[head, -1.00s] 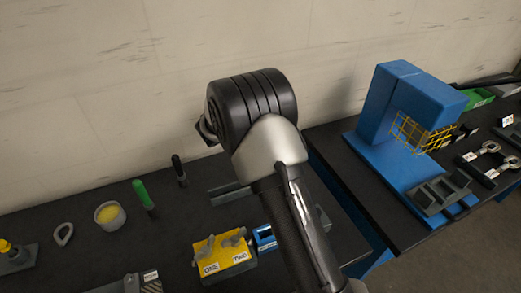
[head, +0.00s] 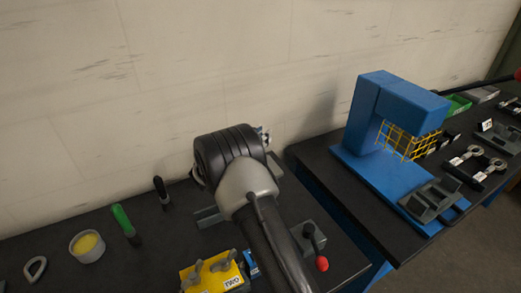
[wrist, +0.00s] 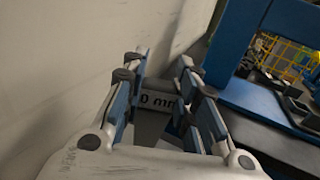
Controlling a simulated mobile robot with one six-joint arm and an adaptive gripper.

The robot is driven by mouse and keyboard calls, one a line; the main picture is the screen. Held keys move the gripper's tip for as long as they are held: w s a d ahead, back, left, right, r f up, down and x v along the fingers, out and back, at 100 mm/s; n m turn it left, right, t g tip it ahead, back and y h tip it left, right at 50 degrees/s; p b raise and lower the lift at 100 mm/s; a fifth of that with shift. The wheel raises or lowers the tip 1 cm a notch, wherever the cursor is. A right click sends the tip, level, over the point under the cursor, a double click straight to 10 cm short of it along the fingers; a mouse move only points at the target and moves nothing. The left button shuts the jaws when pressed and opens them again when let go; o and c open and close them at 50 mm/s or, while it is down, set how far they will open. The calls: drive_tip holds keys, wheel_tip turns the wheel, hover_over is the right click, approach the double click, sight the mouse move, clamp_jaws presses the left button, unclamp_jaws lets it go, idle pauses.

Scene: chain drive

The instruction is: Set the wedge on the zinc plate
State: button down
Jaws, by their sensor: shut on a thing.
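My gripper (wrist: 163,64) is shut on a grey piece with dark lettering ending in "0 mm" (wrist: 158,101), which appears to be the wedge. The fingers cover its sides, and its full shape is hidden. In the head view, my wrist hides most of the gripper and the piece; only a small bit of the gripper shows beyond it, above the black bench by the wall. I cannot tell which grey surface is the zinc plate.
A blue press (head: 392,105) with a yellow mesh guard (head: 405,142) stands on the right bench. A red-knobbed lever (head: 322,264), yellow block (head: 212,275), green-handled tool (head: 122,220) and tin (head: 87,246) are on the left bench. A gap separates the benches.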

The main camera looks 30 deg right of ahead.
drive_tip(key=shift+f+b, duration=0.6)
drive_tip(key=shift+f, duration=1.45)
drive_tip(key=shift+f, duration=0.2)
drive_tip(key=c, duration=1.3)
unclamp_jaws()
